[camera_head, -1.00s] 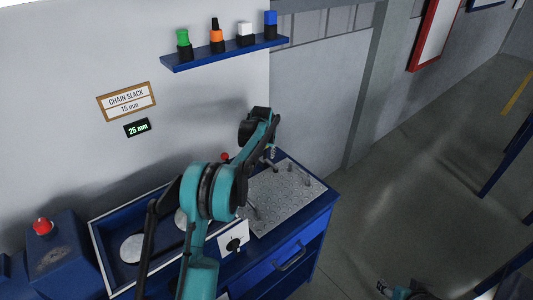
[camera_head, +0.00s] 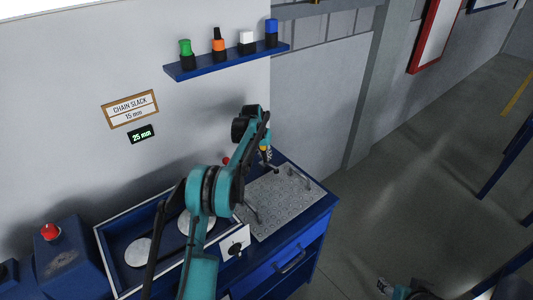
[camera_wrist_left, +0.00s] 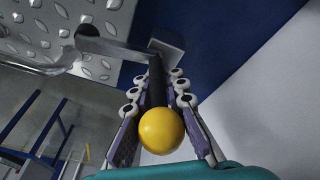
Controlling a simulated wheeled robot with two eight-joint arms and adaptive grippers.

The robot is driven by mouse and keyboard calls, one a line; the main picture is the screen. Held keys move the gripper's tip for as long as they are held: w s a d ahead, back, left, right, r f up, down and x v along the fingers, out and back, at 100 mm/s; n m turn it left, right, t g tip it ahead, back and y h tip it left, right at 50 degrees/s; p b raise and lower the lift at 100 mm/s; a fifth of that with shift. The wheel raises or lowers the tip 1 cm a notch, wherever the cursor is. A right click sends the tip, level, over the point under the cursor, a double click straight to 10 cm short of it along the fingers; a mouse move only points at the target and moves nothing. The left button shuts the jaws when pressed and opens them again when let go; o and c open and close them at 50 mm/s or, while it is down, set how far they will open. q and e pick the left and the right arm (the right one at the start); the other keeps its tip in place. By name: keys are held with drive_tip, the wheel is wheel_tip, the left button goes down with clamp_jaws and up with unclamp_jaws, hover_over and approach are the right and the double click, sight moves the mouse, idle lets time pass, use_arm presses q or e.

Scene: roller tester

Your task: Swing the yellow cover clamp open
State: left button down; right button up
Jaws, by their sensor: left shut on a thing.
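The yellow cover clamp shows in the left wrist view as a yellow ball knob (camera_wrist_left: 161,130) on a black lever (camera_wrist_left: 157,85), with a grey metal bracket at its far end. My left gripper (camera_wrist_left: 158,92) has its two purple fingers on either side of the lever and knob and is shut on them. In the head view the left gripper (camera_head: 267,154) is above the back edge of the patterned metal cover plate (camera_head: 282,208), with a speck of yellow at its fingers. My right gripper (camera_head: 402,290) shows partly at the bottom edge, its jaws unclear.
Bent metal handles (camera_head: 302,178) stand on the plate. Left of it is a blue tray with pale discs (camera_head: 138,252) and a white knob panel (camera_head: 235,243). A red button (camera_head: 50,231) sits far left. A shelf (camera_head: 228,60) with coloured items hangs above.

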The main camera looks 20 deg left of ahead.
use_arm(q)
drive_tip(key=shift+w+a+r, duration=0.1)
drive_tip(key=shift+r, duration=0.1)
drive_tip(key=c, duration=1.6)
unclamp_jaws()
drive_tip(key=shift+o, duration=0.2)
drive_tip(key=v, duration=1.2)
